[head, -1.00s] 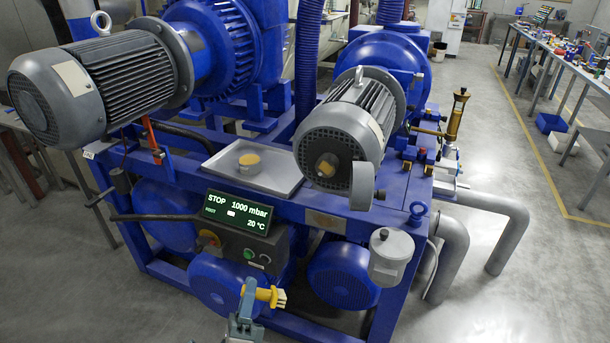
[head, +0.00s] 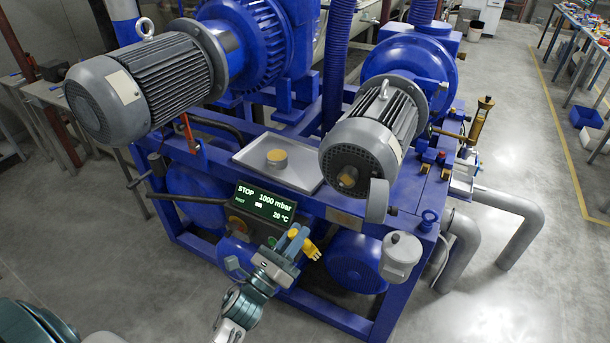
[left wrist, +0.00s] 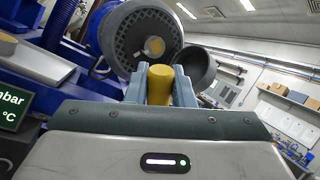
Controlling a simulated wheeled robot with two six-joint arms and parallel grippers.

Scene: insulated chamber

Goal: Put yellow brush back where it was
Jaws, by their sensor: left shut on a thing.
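The yellow brush (head: 309,249) is held by my left gripper (head: 297,239), which reaches in from the bottom of the head view, in front of the blue pump unit. In the left wrist view the brush (left wrist: 160,85) stands between the two fingers of my left gripper (left wrist: 160,90). The fingers are closed on it. My right gripper is not in view.
A grey tray (head: 300,178) with a small round tin (head: 277,158) sits on the blue frame. A lit control display (head: 265,202) is just behind my left gripper. Two grey motors (head: 140,85) (head: 365,140) overhang the frame. A grey canister (head: 401,258) hangs at the front right.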

